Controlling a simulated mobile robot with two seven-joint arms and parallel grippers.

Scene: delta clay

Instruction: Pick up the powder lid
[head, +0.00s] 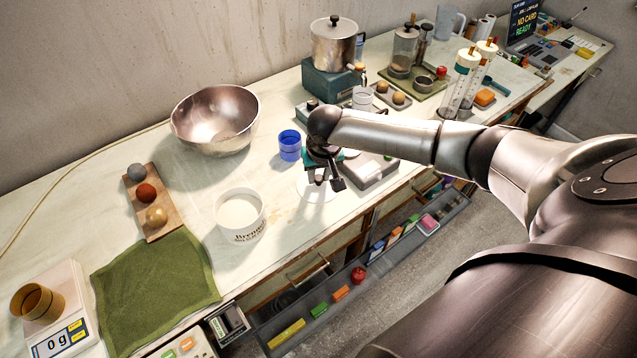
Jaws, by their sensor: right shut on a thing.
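The powder lid (316,193) is a flat white disc near the front edge of the bench, right of the open white tub (241,220). My right gripper (328,181) points down over the lid and is shut on it. The gripper hides part of the disc, and I cannot tell whether it rests on the bench or is just above it. The tub holds white powder and has printed lettering. My left gripper is not in view.
A blue cup (290,146) stands close left of my right gripper. A steel bowl (216,122) stands behind the tub. A green cloth (155,285) and a wooden board with balls (152,203) lie left. A tool tray (365,268) runs below the bench edge.

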